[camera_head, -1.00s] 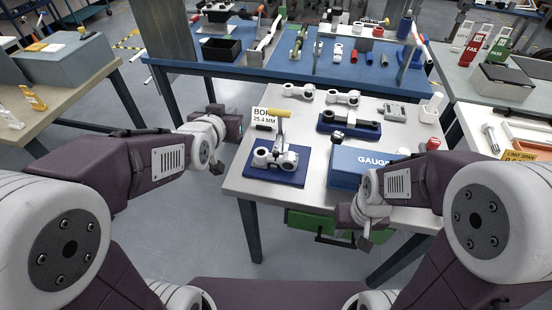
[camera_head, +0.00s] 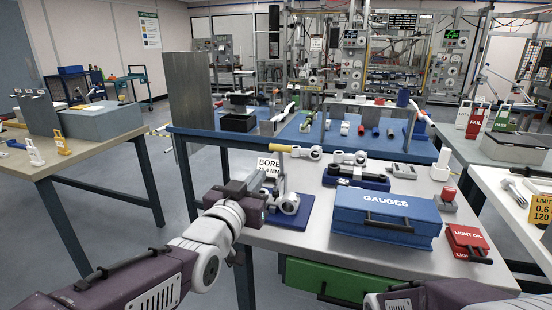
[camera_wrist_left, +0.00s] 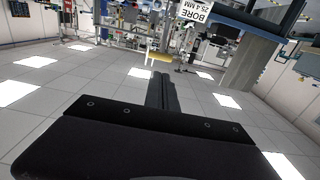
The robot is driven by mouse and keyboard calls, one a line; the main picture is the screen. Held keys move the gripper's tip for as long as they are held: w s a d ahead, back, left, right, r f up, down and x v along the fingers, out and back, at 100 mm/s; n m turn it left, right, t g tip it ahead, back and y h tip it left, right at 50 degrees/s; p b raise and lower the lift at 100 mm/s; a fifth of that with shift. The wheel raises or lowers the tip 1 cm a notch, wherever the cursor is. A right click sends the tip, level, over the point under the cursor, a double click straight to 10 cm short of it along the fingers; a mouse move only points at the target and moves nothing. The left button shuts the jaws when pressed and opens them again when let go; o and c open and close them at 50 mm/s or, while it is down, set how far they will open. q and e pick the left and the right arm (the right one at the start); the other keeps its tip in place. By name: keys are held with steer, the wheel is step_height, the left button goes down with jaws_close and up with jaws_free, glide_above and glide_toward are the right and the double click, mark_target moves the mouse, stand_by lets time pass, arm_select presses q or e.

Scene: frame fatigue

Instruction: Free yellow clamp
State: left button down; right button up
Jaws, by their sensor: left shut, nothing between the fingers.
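The yellow clamp handle (camera_head: 281,148) sits on an upright grey shaft over a light metal part (camera_head: 289,203) on a blue base plate (camera_head: 296,226) at the table's near left. The handle also shows in the left wrist view (camera_wrist_left: 159,58), just beyond the fingers. My left gripper (camera_head: 262,183) is in front of and left of the shaft, below the handle. Its fingers (camera_wrist_left: 161,90) are shut and empty in the left wrist view. Whether they touch the clamp, I cannot tell. My right gripper is out of view; only part of that arm shows at bottom right.
A BORE 25.4 MM sign (camera_head: 268,167) stands close behind my left gripper. A second blue fixture (camera_head: 356,181) stands behind.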

mark_target(280, 150)
arm_select(q)
steer(key=b+x, duration=0.1)
steer(key=x, duration=1.3)
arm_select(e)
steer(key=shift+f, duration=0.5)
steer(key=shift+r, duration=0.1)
